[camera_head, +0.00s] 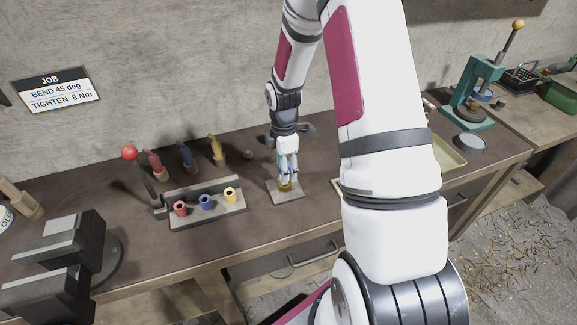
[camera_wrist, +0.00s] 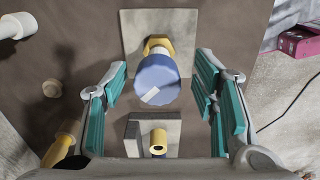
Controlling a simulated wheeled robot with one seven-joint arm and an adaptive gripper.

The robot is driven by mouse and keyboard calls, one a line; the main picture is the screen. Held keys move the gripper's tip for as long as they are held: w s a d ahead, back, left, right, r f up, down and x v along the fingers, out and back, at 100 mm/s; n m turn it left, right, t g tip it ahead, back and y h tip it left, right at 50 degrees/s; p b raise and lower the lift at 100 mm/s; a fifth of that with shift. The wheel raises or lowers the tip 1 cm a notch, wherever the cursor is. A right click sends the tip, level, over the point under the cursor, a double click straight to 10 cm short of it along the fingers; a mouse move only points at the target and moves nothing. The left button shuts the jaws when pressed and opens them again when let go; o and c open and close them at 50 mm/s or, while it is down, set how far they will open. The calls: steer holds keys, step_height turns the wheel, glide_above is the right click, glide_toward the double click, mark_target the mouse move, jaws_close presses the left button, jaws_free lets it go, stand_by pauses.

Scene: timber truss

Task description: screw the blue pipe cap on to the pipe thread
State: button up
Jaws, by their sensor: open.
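The blue pipe cap (camera_wrist: 157,84) sits at the end of the pipe, with a pale band and the brass-coloured pipe fitting (camera_wrist: 158,44) showing behind it. I cannot tell how far it is threaded on. The fitting also shows in the head view (camera_head: 285,187), on a square grey plate (camera_head: 287,198) on the bench. My gripper (camera_wrist: 161,76) is open, with one teal-padded finger on each side of the cap and a visible gap at both sides. In the head view my gripper (camera_head: 287,165) points down over the fitting and largely hides the cap.
A grey block (camera_head: 213,210) holding red, blue and yellow sockets stands left of the plate. A red-knobbed lever (camera_head: 130,153) and several coloured-handled tools stand behind it. A green press (camera_head: 474,100) and a tray (camera_head: 449,152) are at the right.

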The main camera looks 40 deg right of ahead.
steer(key=n+p, duration=0.1)
steer(key=n, duration=0.2)
steer(key=shift+s+r+n+p, duration=0.1)
steer(key=shift+s+n+p, duration=0.1)
steer(key=shift+n+p, duration=0.2)
steer(key=shift+n, duration=1.1)
steer(key=n, duration=0.2)
steer(key=n+p, duration=0.1)
steer(key=n, duration=0.1)
steer(key=shift+w, duration=0.25)
jaws_close()
